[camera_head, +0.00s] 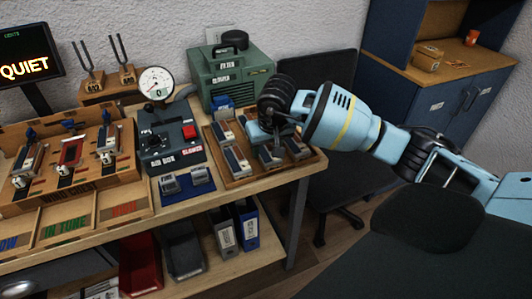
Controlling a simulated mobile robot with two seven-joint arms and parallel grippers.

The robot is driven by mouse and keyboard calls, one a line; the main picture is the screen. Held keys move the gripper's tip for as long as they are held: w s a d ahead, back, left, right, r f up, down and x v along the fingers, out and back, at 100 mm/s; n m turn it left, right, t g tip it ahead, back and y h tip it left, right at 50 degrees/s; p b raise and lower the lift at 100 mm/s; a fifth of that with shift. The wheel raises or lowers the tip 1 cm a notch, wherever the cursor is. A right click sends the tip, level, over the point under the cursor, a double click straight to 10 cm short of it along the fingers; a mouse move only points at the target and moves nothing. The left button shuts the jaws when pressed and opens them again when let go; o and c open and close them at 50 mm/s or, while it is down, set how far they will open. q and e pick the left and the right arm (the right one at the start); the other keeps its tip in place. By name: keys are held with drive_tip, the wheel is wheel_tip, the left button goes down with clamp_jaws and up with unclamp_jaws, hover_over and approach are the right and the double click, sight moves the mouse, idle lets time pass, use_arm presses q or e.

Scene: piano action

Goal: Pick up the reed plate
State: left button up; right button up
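Several small grey reed plates, such as one (238,162) at the front left, sit in a wooden tray (235,184) on the right end of the workbench. Others in the tray are a front one (269,158) and a right one (297,147). My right gripper (262,134) comes in from the right and is low over the back middle of the tray, among the plates. Its dark wrist hides part of the tray and its fingertips. I cannot tell whether it is open or holds a plate. My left gripper is not in view.
A green blower box (233,73) stands behind the tray. A dark tester with a dial gauge (157,83) stands left of it, with a blue pad (186,184) in front. A wooden rack (75,185) with clamped plates is farther left. A chair stands behind the bench.

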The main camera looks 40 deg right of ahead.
sight(263, 148)
drive_tip(key=c, duration=0.4)
drive_tip(key=shift+r, duration=0.8)
drive_tip(key=shift+a+r, duration=0.25)
drive_tip(key=shift+r, duration=0.8)
drive_tip(key=s+a+n, duration=0.1)
drive_tip(key=s+a, duration=0.2)
drive_tip(key=a, duration=0.1)
drive_tip(key=s+a+n+b, duration=0.1)
drive_tip(key=s+a, duration=0.3)
drive_tip(key=s+a+n, duration=0.1)
drive_tip(key=s+a, duration=0.3)
drive_tip(key=a, duration=0.1)
drive_tip(key=shift+r+y, duration=0.3)
drive_tip(key=shift+y, duration=0.1)
drive_tip(key=shift+w+a, duration=0.15)
